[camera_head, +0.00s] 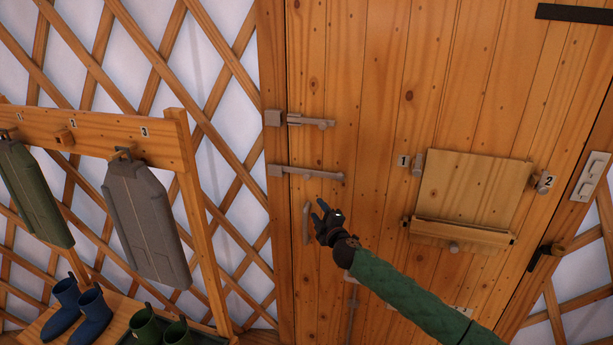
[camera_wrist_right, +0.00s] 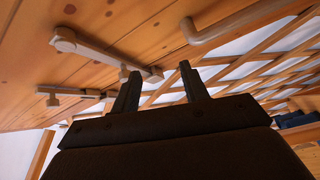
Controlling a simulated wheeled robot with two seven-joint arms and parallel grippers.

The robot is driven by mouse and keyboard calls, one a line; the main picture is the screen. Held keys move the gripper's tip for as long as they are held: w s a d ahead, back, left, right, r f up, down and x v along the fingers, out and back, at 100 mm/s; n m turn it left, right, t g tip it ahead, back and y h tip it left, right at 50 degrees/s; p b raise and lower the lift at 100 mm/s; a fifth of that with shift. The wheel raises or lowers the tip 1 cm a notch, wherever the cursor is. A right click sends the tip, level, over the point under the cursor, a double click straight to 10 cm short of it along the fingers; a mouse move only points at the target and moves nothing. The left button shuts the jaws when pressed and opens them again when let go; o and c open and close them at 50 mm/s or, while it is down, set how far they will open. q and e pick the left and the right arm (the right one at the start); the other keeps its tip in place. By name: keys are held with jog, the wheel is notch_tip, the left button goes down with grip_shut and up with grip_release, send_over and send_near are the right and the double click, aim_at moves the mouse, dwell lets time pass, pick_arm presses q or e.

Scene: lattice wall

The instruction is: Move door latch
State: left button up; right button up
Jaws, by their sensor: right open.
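The upper latch (camera_head: 310,121) and the lower latch (camera_head: 308,173) both lie across the seam to the frame. My right gripper (camera_head: 319,209) is open and empty, just below the lower latch and beside the door handle (camera_head: 306,223). In the right wrist view, my open fingers (camera_wrist_right: 158,82) point toward the seam, with the nearer latch (camera_wrist_right: 105,55) to their left and the handle (camera_wrist_right: 215,28) above right. The other latch (camera_wrist_right: 75,93) is farther off. Neither latch is touched. My left gripper is not in view.
A hinged wooden flap (camera_head: 474,188) is on the door at the right. Lattice wall (camera_head: 220,60) lies left of the door frame.

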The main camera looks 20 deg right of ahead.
jog(key=n+t+y, duration=0.1)
jog(key=n, duration=0.1)
send_near(308, 178)
jog(key=d+f+x, duration=0.1)
jog(key=x, duration=0.2)
jog(key=shift+w+a+r+y+p, duration=0.35)
jog(key=shift+w+a+r, duration=0.15)
jog(key=shift+w+r, duration=0.15)
jog(key=p+x, duration=0.2)
jog(key=x, duration=0.3)
jog(key=shift+w, duration=0.2)
pick_arm(q)
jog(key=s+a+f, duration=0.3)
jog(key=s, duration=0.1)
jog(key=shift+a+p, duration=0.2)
jog(key=shift+p, duration=0.15)
pick_arm(e)
jog(key=shift+w+a, duration=0.1)
jog(key=shift+w, duration=0.6)
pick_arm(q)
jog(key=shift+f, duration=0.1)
pick_arm(e)
jog(key=shift+c, duration=0.3)
grip_shut()
